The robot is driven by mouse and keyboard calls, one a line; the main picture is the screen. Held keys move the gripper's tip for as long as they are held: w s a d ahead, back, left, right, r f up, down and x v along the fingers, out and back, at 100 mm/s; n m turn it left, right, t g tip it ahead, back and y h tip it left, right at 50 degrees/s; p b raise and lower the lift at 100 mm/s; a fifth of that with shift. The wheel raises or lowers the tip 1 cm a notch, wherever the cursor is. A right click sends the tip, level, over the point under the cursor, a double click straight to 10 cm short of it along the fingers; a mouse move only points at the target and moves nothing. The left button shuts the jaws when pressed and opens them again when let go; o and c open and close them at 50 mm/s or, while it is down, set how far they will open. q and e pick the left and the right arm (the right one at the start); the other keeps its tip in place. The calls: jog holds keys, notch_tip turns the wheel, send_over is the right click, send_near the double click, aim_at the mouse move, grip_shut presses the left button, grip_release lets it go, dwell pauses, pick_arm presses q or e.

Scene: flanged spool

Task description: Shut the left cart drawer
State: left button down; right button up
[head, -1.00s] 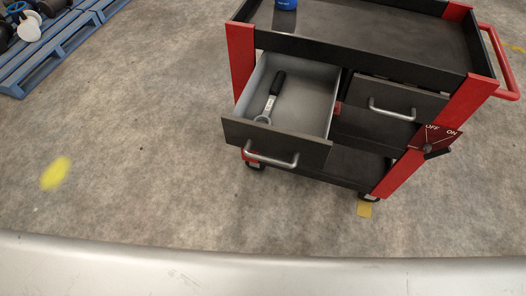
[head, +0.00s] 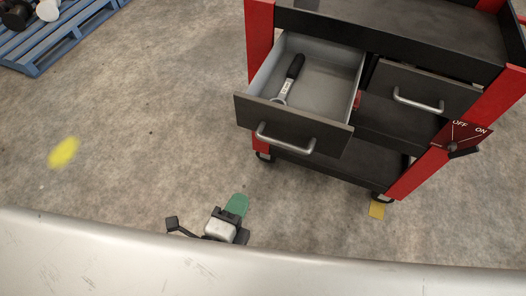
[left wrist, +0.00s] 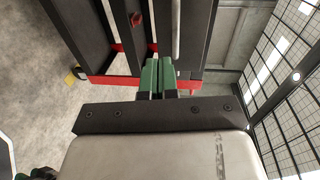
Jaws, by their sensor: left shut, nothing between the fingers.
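The left cart drawer (head: 292,124) stands pulled out of the red and black cart (head: 400,162), with its bar handle (head: 285,139) on the dark front. A wrench with a black grip (head: 288,80) lies inside it. My left gripper (head: 238,205), with green fingers, is low in the head view, in front of the drawer and apart from it. Its fingers are shut and empty; in the left wrist view the green fingertips (left wrist: 158,68) are together, pointing toward the cart.
The right drawer (head: 407,87) appears closed. An OFF/ON switch panel (head: 460,138) is on the cart's right front post. A blue pallet (head: 62,35) lies at the far left. The floor between it and the cart is clear. A mesh fence (left wrist: 285,90) shows in the left wrist view.

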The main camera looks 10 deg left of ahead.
pick_arm(q)
jog(key=r+p+x, duration=0.2)
jog(key=p+x, duration=0.1)
jog(key=x, duration=1)
jog(key=shift+w+p, duration=0.35)
jog(key=shift+w, duration=0.15)
jog(key=shift+d+r, duration=0.1)
jog(key=shift+r, duration=0.05)
